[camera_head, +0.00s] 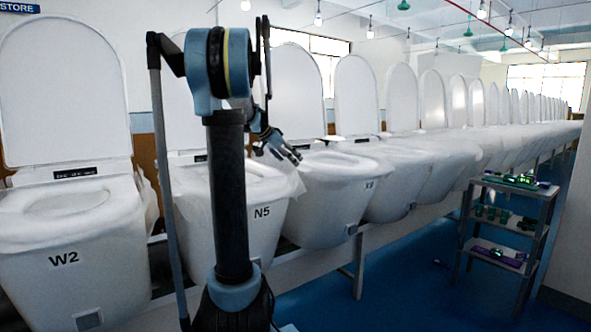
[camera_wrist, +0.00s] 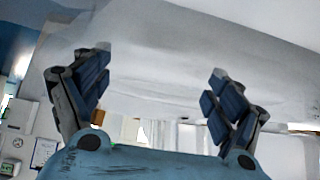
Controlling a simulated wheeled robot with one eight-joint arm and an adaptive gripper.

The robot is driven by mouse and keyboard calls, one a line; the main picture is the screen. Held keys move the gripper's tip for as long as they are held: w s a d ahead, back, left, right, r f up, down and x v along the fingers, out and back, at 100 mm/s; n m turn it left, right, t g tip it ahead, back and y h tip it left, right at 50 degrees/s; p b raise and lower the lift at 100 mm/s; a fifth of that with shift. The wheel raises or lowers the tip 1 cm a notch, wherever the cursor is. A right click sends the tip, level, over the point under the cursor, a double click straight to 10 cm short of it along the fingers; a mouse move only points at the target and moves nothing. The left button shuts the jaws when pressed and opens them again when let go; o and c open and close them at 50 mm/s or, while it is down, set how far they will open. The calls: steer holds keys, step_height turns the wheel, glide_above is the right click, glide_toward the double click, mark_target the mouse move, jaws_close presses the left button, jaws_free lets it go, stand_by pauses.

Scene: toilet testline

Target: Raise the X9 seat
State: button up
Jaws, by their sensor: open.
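The X9 toilet (camera_head: 325,205) is the third in the row in the head view, its small label at the right of its front. Its seat (camera_head: 345,161) lies down on the bowl, and its white lid (camera_head: 297,92) stands raised behind. My gripper (camera_head: 293,156) appears at the left front part of this seat, between N5 and X9; contact cannot be told. In the wrist view my gripper (camera_wrist: 160,72) has its two dark-blue fingers spread apart with nothing between them. A blurred white surface lies beyond the fingers; which part of the toilet it is cannot be told.
The N5 toilet (camera_head: 245,215) stands left of X9, partly behind my arm, and the W2 toilet (camera_head: 70,245) further left. More white toilets run off to the right. A shelf cart (camera_head: 507,235) stands at the right.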

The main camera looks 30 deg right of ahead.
mark_target(300, 169)
steer(key=shift+x, duration=2.8)
steer(key=c, duration=1.5)
steer(key=shift+d+r, duration=0.1)
steer(key=shift+r, duration=0.05)
